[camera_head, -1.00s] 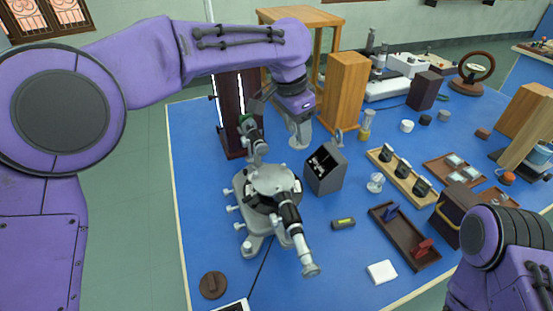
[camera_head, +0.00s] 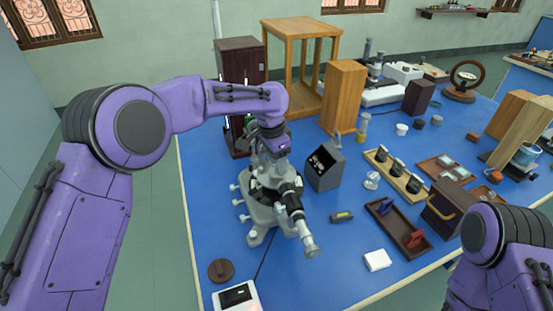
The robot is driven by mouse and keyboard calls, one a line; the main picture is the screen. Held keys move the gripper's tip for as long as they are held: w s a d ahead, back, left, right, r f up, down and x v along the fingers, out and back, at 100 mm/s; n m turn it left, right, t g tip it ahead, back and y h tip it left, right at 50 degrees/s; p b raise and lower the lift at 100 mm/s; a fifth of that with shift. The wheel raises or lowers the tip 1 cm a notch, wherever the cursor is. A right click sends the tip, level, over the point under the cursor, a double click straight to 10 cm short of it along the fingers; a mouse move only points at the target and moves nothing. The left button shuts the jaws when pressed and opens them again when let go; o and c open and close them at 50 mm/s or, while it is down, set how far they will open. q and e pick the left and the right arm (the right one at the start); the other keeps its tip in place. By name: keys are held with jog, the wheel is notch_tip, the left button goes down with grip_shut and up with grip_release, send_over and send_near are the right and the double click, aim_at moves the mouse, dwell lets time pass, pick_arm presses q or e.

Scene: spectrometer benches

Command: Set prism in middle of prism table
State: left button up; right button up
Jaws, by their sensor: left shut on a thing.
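The spectrometer (camera_head: 262,213) stands on the blue bench, with its telescope (camera_head: 297,222) pointing toward the near right. My left gripper (camera_head: 273,172) is directly over the middle of the spectrometer, pointing down and shut. The prism between its fingers is too small and covered to make out. The prism table is mostly hidden behind the gripper, so I cannot tell whether the prism touches it. My right arm shows at the lower right, but its gripper is out of view.
A grey slanted box (camera_head: 324,168) stands close to the right of the spectrometer. A tall wooden block (camera_head: 343,97) and a dark cabinet (camera_head: 241,62) stand behind. A dark tray (camera_head: 398,229) with blue and red pieces lies right. A brown disc (camera_head: 221,270) lies at the near left.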

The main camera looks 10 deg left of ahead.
aim_at(272, 161)
pick_arm(q)
jog(key=o, duration=1.2)
jog(key=shift+w+f, duration=0.25)
jog(key=shift+w, duration=0.1)
jog(key=shift+s+r, duration=0.25)
jog(key=shift+s, duration=0.05)
jog(key=r, duration=0.8)
jog(key=a+r+b, duration=0.1)
jog(key=r, duration=0.3)
jog(key=shift+s+r, duration=0.1)
jog(key=shift+s, duration=0.3)
